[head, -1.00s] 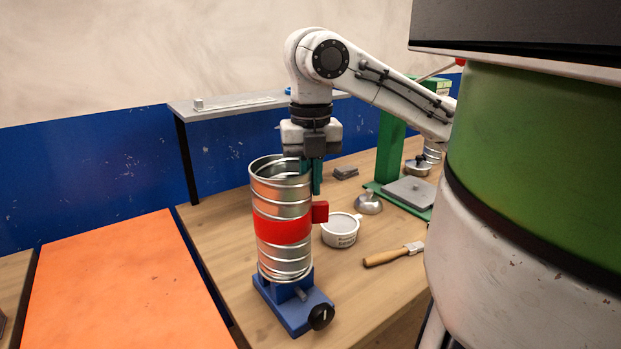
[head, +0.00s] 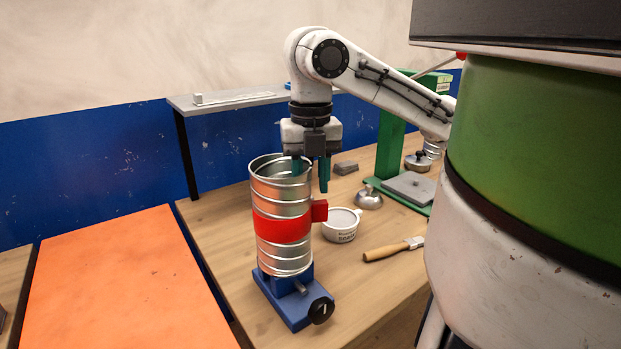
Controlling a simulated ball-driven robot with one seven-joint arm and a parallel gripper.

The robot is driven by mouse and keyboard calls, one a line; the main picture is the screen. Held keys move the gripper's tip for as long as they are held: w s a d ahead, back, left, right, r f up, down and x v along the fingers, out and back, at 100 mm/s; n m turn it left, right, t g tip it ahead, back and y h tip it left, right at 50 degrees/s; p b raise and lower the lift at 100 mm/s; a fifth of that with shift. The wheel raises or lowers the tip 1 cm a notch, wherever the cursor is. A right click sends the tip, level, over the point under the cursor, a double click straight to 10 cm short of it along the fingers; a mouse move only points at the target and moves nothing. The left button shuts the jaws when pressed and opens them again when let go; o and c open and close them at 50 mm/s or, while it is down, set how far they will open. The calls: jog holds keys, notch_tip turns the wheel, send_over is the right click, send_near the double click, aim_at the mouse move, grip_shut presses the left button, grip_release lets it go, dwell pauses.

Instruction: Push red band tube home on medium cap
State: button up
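The red band tube (head: 282,229), a ribbed silver spiral duct with a red band and a red block on its right side, stands upright on a blue stand (head: 290,308). I cannot make out the medium cap separately; the tube's lower end meets silver rings just above the stand. My gripper (head: 311,178) points down at the tube's right rim. Its teal fingers are spread, one inside the tube mouth and the other outside the wall, with a visible gap. The gripper looks open, not clamped on the wall.
A white labelled tub (head: 341,226), a wooden-handled brush (head: 393,249) and a small metal cap-like piece (head: 368,199) lie right of the tube. A green stand (head: 391,150) is behind. An orange panel (head: 125,285) lies left. The stand's black knob (head: 321,310) faces front.

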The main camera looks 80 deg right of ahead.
notch_tip(320, 180, up, 11)
jog(key=shift+f+p, duration=0.1)
jog(key=shift+p, duration=0.55)
